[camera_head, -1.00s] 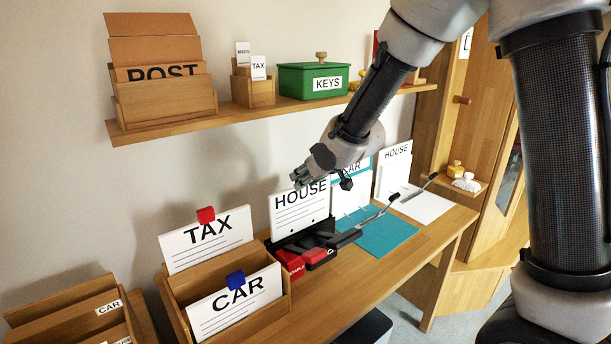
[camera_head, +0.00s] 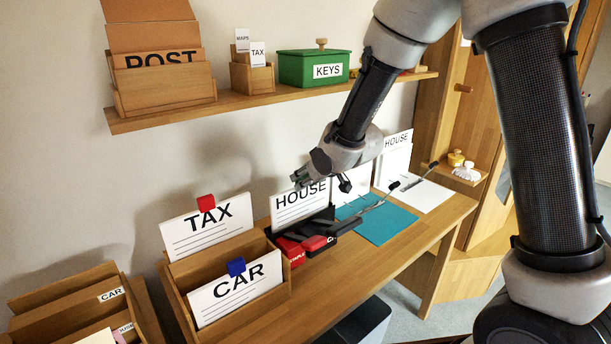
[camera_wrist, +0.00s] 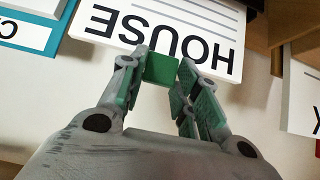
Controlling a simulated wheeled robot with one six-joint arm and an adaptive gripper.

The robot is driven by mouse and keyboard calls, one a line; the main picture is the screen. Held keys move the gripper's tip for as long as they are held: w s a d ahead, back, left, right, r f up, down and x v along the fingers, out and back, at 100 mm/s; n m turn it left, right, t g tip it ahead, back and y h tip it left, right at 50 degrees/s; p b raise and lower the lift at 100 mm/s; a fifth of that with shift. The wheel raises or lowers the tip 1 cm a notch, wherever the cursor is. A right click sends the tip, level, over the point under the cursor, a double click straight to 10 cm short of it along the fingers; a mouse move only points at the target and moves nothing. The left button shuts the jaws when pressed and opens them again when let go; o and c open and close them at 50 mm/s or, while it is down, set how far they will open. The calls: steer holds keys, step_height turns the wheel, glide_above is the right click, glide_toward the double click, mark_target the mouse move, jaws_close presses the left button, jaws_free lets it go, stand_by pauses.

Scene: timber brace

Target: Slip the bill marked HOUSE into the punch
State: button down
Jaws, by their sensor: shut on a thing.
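A black device that looks like the punch (camera_head: 329,213) shows around the lower right of the bill. The bill's lower edge meets the black body. I cannot tell how deep it sits in the slot.
Red and black staplers (camera_head: 291,252) lie in front. A wooden rack (camera_head: 285,284) holds TAX (camera_head: 208,228) and CAR (camera_head: 236,294) bills at left. A teal sheet (camera_head: 386,224) lies to the right, near another HOUSE board (camera_head: 396,160). The shelf (camera_head: 235,104) runs above.

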steer(key=shift+f, duration=0.9)
steer(key=c, duration=1)
jaws_free()
steer(key=shift+o, duration=0.4)
steer(key=o, duration=0.4)
step_height(320, 180, up, 8)
